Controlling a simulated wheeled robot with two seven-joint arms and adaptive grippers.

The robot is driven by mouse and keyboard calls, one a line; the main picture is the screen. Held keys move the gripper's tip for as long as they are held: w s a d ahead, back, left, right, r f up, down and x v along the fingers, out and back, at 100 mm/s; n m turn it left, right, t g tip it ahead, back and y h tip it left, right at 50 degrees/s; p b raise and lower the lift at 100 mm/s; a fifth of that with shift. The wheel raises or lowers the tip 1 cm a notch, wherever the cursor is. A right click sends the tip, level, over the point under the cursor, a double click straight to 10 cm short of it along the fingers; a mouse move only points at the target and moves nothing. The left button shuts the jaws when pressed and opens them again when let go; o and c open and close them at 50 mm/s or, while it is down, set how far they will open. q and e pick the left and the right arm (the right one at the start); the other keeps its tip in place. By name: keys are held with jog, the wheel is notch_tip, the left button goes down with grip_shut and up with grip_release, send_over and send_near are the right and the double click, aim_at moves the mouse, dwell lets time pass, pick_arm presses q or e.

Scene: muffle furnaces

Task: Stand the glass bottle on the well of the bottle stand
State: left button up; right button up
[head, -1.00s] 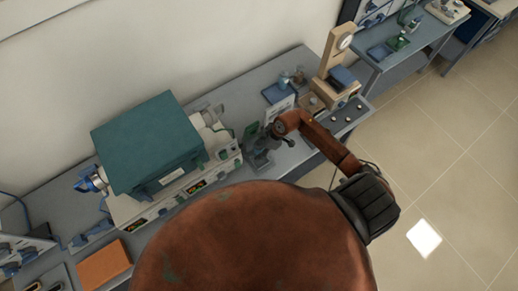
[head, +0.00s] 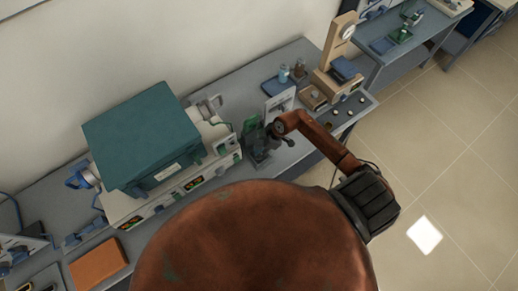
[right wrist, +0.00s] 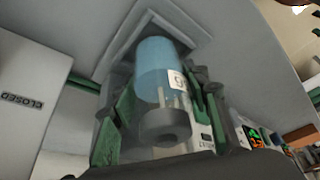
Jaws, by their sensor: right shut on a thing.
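The glass bottle (right wrist: 155,65) is blue with a pale label and a grey top; in the right wrist view it lies between the fingers of my right gripper (right wrist: 157,92). The gripper is shut on it. A pale grey square frame, apparently the bottle stand (right wrist: 118,38), surrounds its far end. I cannot tell whether the bottle touches the well. In the head view my right gripper (head: 262,143) is over the bench, right of the furnace, and the bottle in it cannot be made out. My left gripper is not in view.
A muffle furnace with a teal top (head: 145,130) stands left of the gripper. A white card (head: 280,101) stands close behind it. A blue tray (head: 274,88), small bottles (head: 299,70) and a wooden stand (head: 335,55) are farther right. A "CLOSED" sign (right wrist: 22,95) shows at left.

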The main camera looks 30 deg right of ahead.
jog(key=o, duration=1.5)
jog(key=v, duration=1.2)
jog(key=shift+f, duration=0.1)
